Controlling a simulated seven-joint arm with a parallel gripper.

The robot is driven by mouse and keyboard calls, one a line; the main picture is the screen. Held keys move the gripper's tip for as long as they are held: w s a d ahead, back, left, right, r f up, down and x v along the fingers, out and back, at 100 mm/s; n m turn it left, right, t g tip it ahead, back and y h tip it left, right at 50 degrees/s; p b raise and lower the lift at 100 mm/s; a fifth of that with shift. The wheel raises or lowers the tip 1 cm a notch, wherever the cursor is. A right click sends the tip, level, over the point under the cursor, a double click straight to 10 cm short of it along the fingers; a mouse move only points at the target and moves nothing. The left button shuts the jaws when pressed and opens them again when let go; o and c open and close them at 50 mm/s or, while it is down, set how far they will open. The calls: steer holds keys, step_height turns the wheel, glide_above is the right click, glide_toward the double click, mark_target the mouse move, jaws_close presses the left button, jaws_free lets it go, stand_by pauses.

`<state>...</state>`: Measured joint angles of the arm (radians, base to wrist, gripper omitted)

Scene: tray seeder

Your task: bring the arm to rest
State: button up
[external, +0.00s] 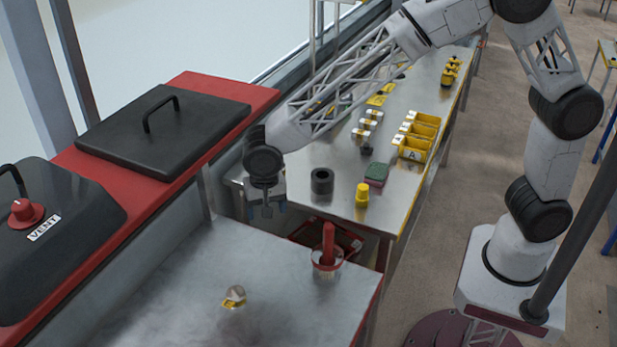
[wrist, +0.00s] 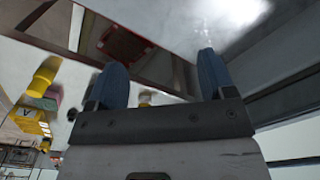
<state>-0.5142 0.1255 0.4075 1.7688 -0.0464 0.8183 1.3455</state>
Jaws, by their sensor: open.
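My gripper (external: 267,208) hangs from my outstretched arm near the gap between the front steel table and the back bench. In the external view its fingers are small and partly dark. In the wrist view my gripper (wrist: 158,75) shows two blue fingers spread apart, with nothing held between them. My arm reaches across from its base at the right, over the back bench.
A red-handled tool (external: 328,240) stands in a holder on the front table (external: 170,290), near a small brass item (external: 235,297). A black cup (external: 322,182), yellow bottle (external: 362,195), green block (external: 376,173) and yellow bins (external: 412,147) stand on the back bench.

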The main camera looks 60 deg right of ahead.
steer(key=s+d+r+n, duration=0.2)
steer(key=s+d+r, duration=0.3)
steer(key=d, duration=0.3)
steer(key=s+d+r+n+t, duration=0.1)
steer(key=s+d+r, duration=0.3)
steer(key=d, duration=0.4)
steer(key=s+d+r+n, duration=0.2)
steer(key=s+d+r, duration=0.3)
steer(key=d, duration=0.3)
steer(key=s+d+r+n, duration=0.1)
steer(key=s+d, duration=0.3)
steer(key=s, duration=0.3)
steer(key=s+d+r+n, duration=0.1)
steer(key=s+d, duration=0.3)
steer(key=s, duration=0.4)
steer(key=s+d+r+n+t, duration=0.1)
steer(key=s+d+n, duration=0.1)
steer(key=s+d, duration=0.3)
steer(key=s, duration=0.2)
steer(key=shift+s, duration=0.35)
